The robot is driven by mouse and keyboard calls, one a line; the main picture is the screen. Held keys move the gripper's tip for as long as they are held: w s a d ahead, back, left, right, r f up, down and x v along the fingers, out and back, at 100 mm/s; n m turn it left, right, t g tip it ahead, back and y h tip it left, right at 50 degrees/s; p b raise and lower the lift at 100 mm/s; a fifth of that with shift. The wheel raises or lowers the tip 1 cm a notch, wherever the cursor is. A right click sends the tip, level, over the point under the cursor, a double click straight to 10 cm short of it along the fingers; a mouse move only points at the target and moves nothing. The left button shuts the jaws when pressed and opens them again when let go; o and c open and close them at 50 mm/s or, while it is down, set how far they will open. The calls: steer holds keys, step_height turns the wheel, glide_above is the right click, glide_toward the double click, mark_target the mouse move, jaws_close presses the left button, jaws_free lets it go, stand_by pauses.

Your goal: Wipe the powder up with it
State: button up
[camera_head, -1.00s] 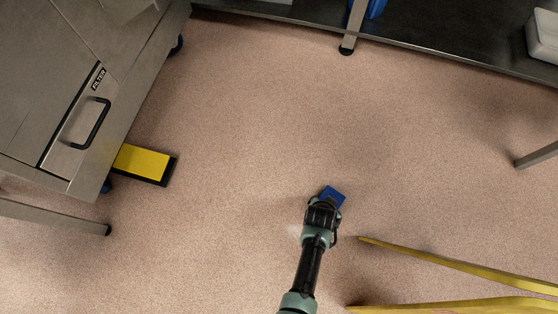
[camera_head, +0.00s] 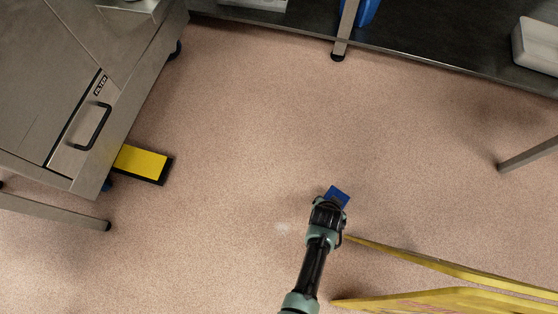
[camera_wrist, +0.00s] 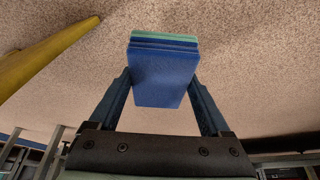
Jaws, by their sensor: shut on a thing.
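My gripper (camera_head: 331,203) is low over the floor in the head view, and its fingers also show in the wrist view (camera_wrist: 163,98). It is shut on a blue block-like pad (camera_wrist: 165,75) with a thin green layer along its far edge. The pad (camera_head: 338,194) pokes out beyond the fingers in the head view. I cannot tell whether it touches the floor. A small pale patch of powder (camera_head: 282,227) lies on the floor to the left of my gripper, apart from the pad.
A yellow folding sign (camera_head: 440,265) stands or lies close at the right of my arm. A steel cabinet marked FILTER (camera_head: 60,120) is at the left, with a yellow-and-black block (camera_head: 143,162) beside it. A bench leg (camera_head: 345,30) is at the back. The middle floor is clear.

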steer(key=shift+r+p, duration=1.05)
steer(key=shift+r, duration=0.4)
